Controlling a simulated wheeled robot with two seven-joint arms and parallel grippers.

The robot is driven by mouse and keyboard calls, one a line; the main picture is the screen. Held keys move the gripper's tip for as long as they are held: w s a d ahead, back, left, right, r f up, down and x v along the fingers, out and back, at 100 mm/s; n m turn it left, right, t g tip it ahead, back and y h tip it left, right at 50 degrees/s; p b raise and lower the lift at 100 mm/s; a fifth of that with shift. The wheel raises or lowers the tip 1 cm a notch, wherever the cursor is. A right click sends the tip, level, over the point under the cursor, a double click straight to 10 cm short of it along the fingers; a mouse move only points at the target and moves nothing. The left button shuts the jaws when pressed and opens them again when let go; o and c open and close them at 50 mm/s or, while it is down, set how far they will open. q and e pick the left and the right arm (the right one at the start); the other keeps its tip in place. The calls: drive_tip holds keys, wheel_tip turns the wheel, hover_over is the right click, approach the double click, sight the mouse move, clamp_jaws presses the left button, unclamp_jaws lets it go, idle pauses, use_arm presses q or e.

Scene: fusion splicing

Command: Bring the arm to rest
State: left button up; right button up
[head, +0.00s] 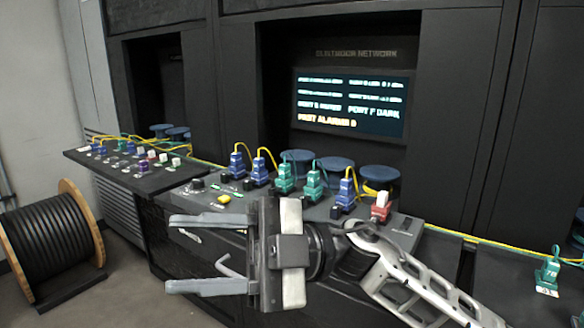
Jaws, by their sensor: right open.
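My right gripper (171,253) is in the lower middle of the head view, with its arm coming in from the lower right. Its two grey fingers point left and are spread wide apart, with nothing held between them. It is in front of the dark splicing bench (405,232) and hides part of the bench's front. No contact with the bench can be made out. My left gripper does not show.
Blue, green and red connectors (284,178) with yellow cables stand along the bench. A lit status screen (350,102) is behind. A side shelf (130,176) holds small connectors. A cable reel (50,240) stands at left. A green connector (547,272) sits at far right.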

drive_tip(key=w+d+f+m+t+h+p, duration=0.15)
drive_tip(key=w+d+f+m+t, duration=0.4)
drive_tip(key=m+t, duration=0.75)
drive_tip(key=w+d+f+m+t+h, duration=0.4)
drive_tip(key=f+m+t, duration=0.3)
drive_tip(key=m+t, duration=0.65)
drive_tip(key=s+d+f+m+g+h, duration=0.2)
drive_tip(key=s+d+f+h, duration=0.3)
drive_tip(key=f, duration=0.7)
drive_tip(key=s+d+f+m+g+h, duration=0.3)
drive_tip(key=s+d+f+g+h, duration=0.2)
drive_tip(key=s+d+f, duration=0.3)
wheel_tip(320, 180, down, 4)
drive_tip(key=shift+s+f+p, duration=0.1)
drive_tip(key=shift+s+p, duration=0.35)
drive_tip(key=shift+s, duration=0.35)
drive_tip(key=shift+m, duration=0.25)
